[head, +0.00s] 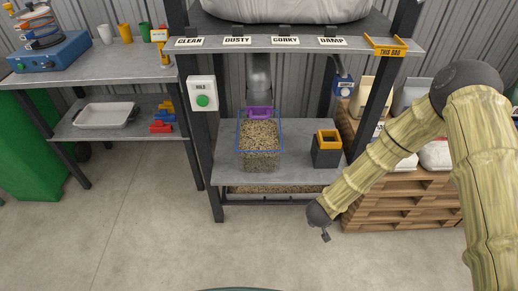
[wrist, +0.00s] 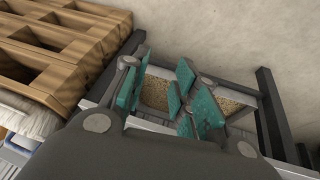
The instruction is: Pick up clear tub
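The clear tub (head: 260,157), a see-through box with a blue line around its rim, stands upright on the grey shelf of the dark metal stand in the head view. It looks full of tan grain and sits just below a purple piece at the end of a grey chute. My gripper (head: 325,236) hangs low in front of the stand, to the right of the tub and apart from it. In the wrist view my gripper (wrist: 162,92) has its teal finger pads spread apart, with nothing seen between them. I cannot make out the tub in the wrist view.
A black bin with an orange top (head: 327,147) stands right of the tub on the shelf (head: 226,160). A grain tray (head: 285,189) lies below. A wooden pallet (head: 400,205) with bags is at right. A bench (head: 80,65) is at left. The front floor is clear.

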